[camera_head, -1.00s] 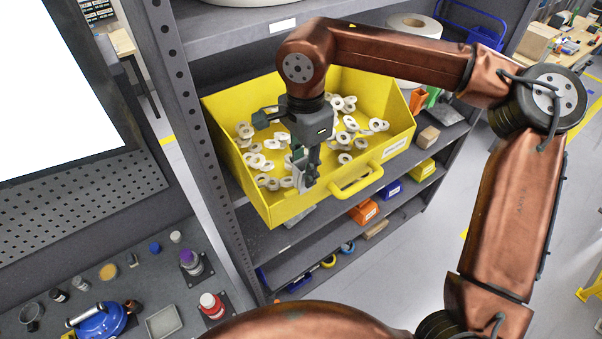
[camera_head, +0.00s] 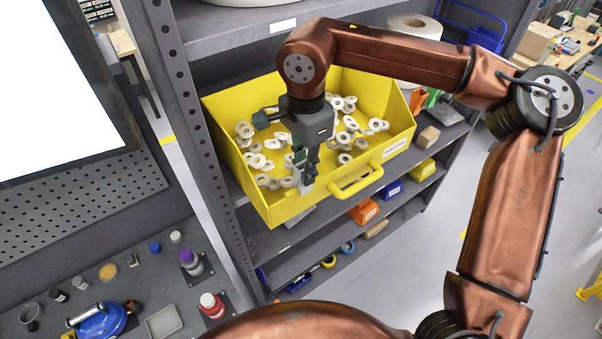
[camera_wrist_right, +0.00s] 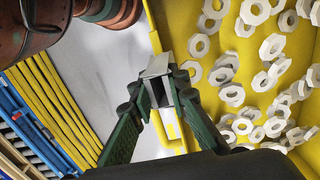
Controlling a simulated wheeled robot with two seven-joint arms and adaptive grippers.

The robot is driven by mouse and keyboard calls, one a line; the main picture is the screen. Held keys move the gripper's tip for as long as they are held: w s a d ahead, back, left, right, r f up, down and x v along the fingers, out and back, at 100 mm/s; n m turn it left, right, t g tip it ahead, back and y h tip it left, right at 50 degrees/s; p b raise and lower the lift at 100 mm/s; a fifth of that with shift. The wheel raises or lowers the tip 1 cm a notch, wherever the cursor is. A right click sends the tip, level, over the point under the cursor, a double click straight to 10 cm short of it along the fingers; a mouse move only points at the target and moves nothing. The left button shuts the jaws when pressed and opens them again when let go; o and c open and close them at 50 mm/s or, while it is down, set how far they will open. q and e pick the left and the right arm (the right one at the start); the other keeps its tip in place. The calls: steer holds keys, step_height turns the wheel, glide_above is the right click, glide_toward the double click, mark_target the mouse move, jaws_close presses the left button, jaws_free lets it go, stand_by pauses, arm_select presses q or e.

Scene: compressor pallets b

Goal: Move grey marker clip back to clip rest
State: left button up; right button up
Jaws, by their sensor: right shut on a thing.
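My right gripper (camera_head: 306,170) hangs over the near wall of the yellow bin (camera_head: 228,121), left of the bin's handle. In the right wrist view, the green fingers of my right gripper (camera_wrist_right: 159,88) are shut on the grey marker clip (camera_wrist_right: 157,68), a small grey piece with an open, box-like end. In the head view the clip (camera_head: 307,186) shows as a pale grey patch below the fingertips, in front of the bin wall. I cannot tell whether it touches the wall. I cannot make out the clip rest. My left gripper is out of view.
Several pale rings (camera_head: 345,140) lie loose in the bin, which stands on a dark shelf. Smaller orange (camera_head: 363,211) and blue (camera_head: 388,190) bins sit below. A shelf post (camera_head: 190,110) rises to the left. A bench with bottles (camera_head: 191,262) is at lower left.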

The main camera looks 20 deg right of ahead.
steer(key=shift+c, duration=1)
steer(key=shift+w+r+p, duration=0.15)
steer(key=shift+r+p, duration=0.95)
steer(key=shift+r, duration=0.45)
steer(key=shift+w+a+r, duration=0.1)
steer(key=shift+r, duration=0.85)
